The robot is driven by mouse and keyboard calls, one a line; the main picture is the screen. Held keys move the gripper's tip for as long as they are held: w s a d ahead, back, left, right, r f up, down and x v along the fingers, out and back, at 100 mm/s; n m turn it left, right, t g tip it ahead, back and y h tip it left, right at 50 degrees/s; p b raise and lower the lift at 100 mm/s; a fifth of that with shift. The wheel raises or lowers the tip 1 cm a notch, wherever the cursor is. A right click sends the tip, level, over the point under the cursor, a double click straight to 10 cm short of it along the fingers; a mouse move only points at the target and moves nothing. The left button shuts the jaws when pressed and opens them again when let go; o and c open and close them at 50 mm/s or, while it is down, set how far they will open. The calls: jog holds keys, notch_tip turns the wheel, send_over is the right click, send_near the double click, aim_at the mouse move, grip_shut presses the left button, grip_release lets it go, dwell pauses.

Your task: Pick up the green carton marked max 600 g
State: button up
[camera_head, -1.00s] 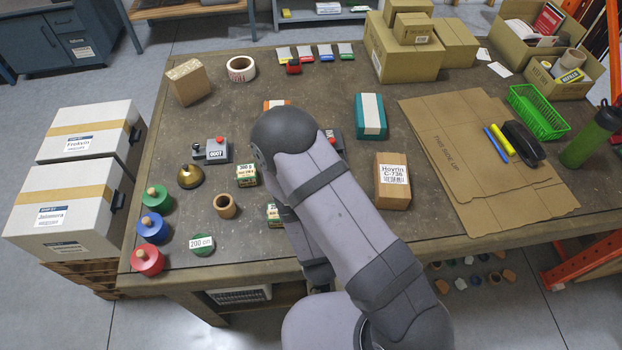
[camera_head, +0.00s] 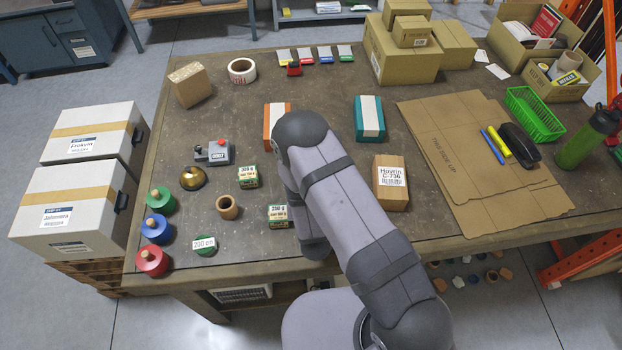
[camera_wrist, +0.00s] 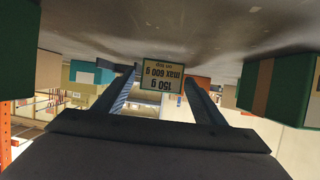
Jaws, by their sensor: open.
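The green carton marked 150 g, max 600 g (camera_wrist: 162,78) shows upside down in the wrist view, its pale label facing the camera. My gripper (camera_wrist: 160,82) is open, with one dark finger at each side of the carton. I cannot tell whether either finger touches it. In the head view my arm hides the gripper, and I cannot make out this carton there. Two other small green cartons with pale labels stand left of my arm, one marked 300 g (camera_head: 248,177) and one marked 250 g (camera_head: 279,215).
An orange carton (camera_head: 276,120), a teal carton (camera_head: 370,118) and the Hovrin box (camera_head: 391,183) stand around my arm. In the wrist view, a large green block (camera_wrist: 298,88) is close on the right. A cardboard tube (camera_head: 228,208) and a brass dome (camera_head: 192,178) are at left.

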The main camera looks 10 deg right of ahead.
jog(key=shift+w+f, duration=0.1)
jog(key=shift+w, duration=0.1)
jog(key=shift+c, duration=0.3)
jog(key=c, duration=1.2)
jog(key=shift+r+b, duration=0.5)
jog(key=shift+r, duration=4.55)
